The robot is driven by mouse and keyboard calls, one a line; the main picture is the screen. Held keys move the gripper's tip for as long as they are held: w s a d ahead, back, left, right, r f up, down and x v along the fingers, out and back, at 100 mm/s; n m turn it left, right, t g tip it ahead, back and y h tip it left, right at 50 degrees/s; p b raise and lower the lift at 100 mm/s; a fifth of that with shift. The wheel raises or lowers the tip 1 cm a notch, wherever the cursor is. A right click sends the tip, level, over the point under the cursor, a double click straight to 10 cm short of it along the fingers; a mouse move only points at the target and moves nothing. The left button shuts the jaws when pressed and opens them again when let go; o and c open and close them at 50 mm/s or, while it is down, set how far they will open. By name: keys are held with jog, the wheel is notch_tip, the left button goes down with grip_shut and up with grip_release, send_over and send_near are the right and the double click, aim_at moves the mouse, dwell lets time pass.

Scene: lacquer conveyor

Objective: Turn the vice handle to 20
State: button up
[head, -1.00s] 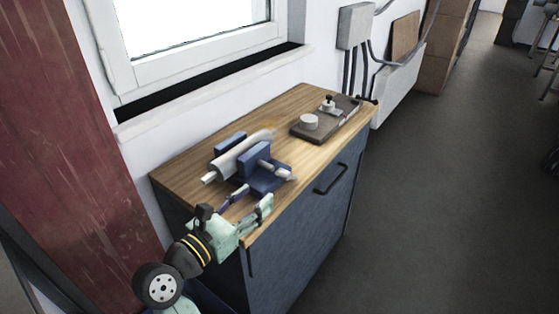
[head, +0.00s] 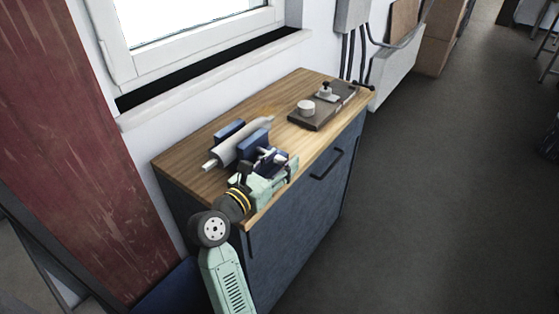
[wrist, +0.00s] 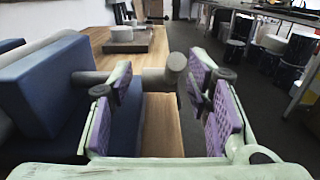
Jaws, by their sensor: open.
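The blue vice (head: 256,140) stands on the cabinet's wooden top, with a grey roller (head: 232,149) lying between its two jaws. In the wrist view its near blue jaw (wrist: 42,86) fills the left side. The vice handle (wrist: 177,63) is a grey bar with a rounded end, ahead of my gripper (wrist: 162,85). My gripper is open, its purple pads on either side of the handle's line; I cannot tell whether they touch it. In the head view my gripper (head: 276,161) covers the vice's front and most of the handle. No scale or number is readable.
A dark plate (head: 318,114) with a white round knob (head: 306,107) lies farther right on the wooden top (head: 200,183). A window sill (head: 215,76) runs behind. A red panel (head: 75,150) stands at the left. The floor right of the cabinet (head: 310,205) is clear.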

grip_shut()
dwell(0.5)
jog(key=shift+r, duration=0.1)
